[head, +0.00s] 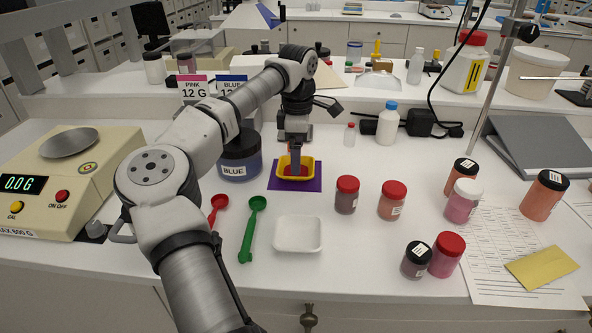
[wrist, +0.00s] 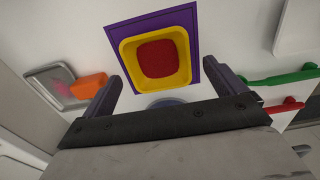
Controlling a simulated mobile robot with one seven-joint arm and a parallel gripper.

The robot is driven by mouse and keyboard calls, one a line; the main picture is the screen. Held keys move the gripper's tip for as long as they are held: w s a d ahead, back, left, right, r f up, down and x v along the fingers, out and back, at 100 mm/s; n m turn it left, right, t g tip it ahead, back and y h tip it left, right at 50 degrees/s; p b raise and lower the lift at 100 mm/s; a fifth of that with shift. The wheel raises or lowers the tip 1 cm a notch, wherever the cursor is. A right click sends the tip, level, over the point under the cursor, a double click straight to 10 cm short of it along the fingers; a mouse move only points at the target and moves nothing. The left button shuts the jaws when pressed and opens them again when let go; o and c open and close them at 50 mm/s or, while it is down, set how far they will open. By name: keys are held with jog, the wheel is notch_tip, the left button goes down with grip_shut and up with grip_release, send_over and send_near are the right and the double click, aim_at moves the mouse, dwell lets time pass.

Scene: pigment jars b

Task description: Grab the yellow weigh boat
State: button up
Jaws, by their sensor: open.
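The yellow weigh boat (head: 296,178) sits on a purple mat (head: 313,184) near the middle of the bench, with red powder in it. In the wrist view the boat (wrist: 160,84) shows from above, just beyond my fingers and centred between them. My gripper (head: 294,158) points down over the boat in the head view and covers part of it. In the wrist view my gripper (wrist: 168,88) is open, with one finger on either side and nothing between them. I cannot tell the exact height of the fingertips above the rim.
A blue jar (head: 240,158) stands just left of the mat. Red (head: 217,207) and green (head: 252,225) scoops and a white weigh boat (head: 298,235) lie in front. Red-lidded jars (head: 347,194) stand to the right. A scale (head: 75,175) is at far left.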

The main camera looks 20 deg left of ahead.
aim_at(283, 171)
jog(key=f, duration=0.2)
jog(key=f+p, duration=0.1)
jog(key=f, duration=0.1)
jog(key=shift+w+a+f, duration=0.1)
jog(key=shift+a, duration=0.15)
jog(key=c, duration=0.9)
jog(key=shift+c, duration=0.2)
